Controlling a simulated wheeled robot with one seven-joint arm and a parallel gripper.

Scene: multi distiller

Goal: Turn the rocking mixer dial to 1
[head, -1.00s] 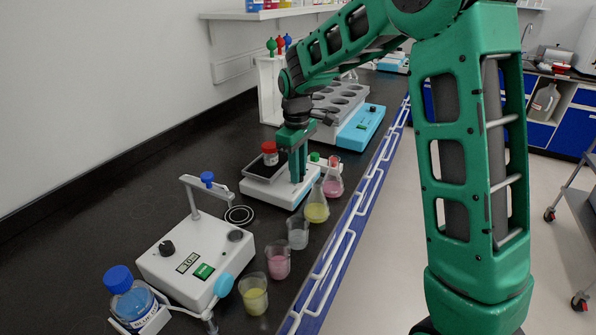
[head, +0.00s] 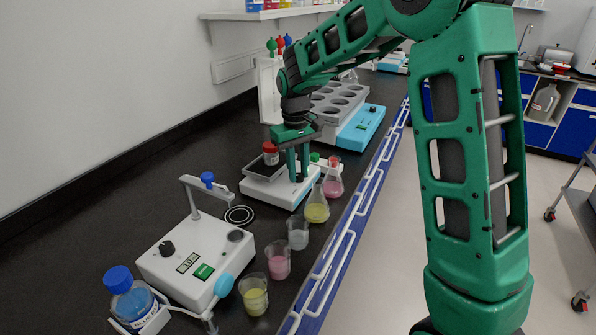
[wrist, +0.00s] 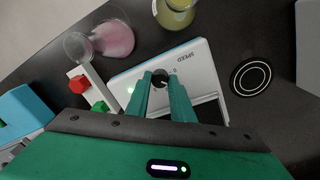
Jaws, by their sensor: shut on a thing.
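The rocking mixer (head: 283,192) is a white, low box with a dark tray (head: 264,171) on top, standing on the black bench in the head view. A red-capped bottle (head: 270,153) stands at its tray. In the wrist view its white panel (wrist: 203,73) carries the word SPEED and a small black dial (wrist: 160,73). My gripper (head: 299,178) points down over the front of the mixer. In the wrist view its two green fingers (wrist: 161,82) are on either side of the dial and closed on it. The dial's exact setting is too small to read.
Flasks with yellow (head: 317,208) and pink (head: 333,184) liquid stand right of the mixer. Several beakers line the bench edge by a white stirrer device (head: 190,262). A blue block heater (head: 362,126) stands behind. A white rail (head: 338,250) runs along the edge.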

